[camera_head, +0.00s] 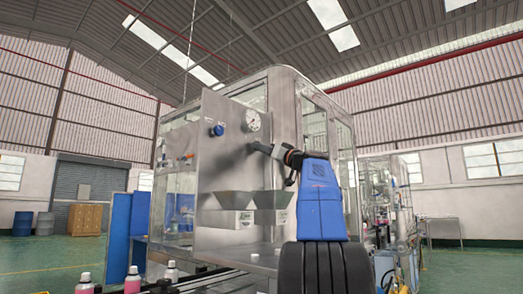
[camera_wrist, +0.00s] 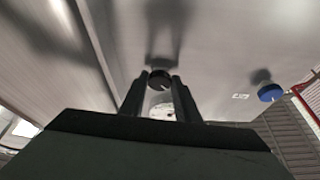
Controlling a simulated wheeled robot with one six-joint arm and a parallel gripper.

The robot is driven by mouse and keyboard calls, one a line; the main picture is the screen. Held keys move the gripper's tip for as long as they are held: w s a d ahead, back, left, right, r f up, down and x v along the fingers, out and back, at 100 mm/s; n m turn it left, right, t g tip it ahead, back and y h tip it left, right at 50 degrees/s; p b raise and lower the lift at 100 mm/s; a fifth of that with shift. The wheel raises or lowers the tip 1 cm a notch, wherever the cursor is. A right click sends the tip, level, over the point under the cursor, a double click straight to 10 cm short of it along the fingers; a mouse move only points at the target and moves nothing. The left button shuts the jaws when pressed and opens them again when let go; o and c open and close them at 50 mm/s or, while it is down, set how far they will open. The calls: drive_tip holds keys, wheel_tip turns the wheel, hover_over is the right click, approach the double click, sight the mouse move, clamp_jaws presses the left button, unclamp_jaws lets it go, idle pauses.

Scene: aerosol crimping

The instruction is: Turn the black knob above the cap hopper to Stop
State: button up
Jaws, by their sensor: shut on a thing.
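The black knob (camera_wrist: 160,79) sits on the steel panel and shows in the wrist view between the tips of my two fingers. My gripper (camera_wrist: 160,84) is shut on it. In the head view my gripper (camera_head: 251,146) reaches the panel below the round gauge, and its tip hides the knob. Two steel hoppers, a left one (camera_head: 226,201) and a right one (camera_head: 272,200), hang below on the panel. The knob's Stop marking cannot be read.
A round white gauge (camera_head: 252,120) is on the panel (camera_head: 214,165) just above my gripper. A blue knob (camera_head: 217,130) is to its left and also shows in the wrist view (camera_wrist: 270,92). Pink bottles (camera_head: 132,280) stand on the conveyor at the lower left.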

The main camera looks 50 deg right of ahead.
drive_tip(key=shift+m, duration=0.3)
drive_tip(key=shift+a+r+m+g+h, duration=0.25)
drive_tip(key=shift+m+g+h, duration=0.75)
drive_tip(key=shift+m, duration=2.45)
drive_tip(key=shift+a+r+m+g+h, duration=0.2)
drive_tip(key=shift+m+g+h, duration=0.75)
drive_tip(key=shift+m, duration=2.55)
drive_tip(key=shift+a+r+m+g+h, duration=0.25)
drive_tip(key=shift+m+g+h, duration=0.75)
drive_tip(key=shift+m, duration=2.45)
drive_tip(key=shift+r, duration=0.1)
drive_tip(key=o, duration=1)
drive_tip(key=shift+o, duration=0.2)
drive_tip(key=shift+s, duration=0.1)
drive_tip(key=f+v, duration=0.1)
drive_tip(key=v, duration=1.6)
drive_tip(key=shift+r, duration=0.35)
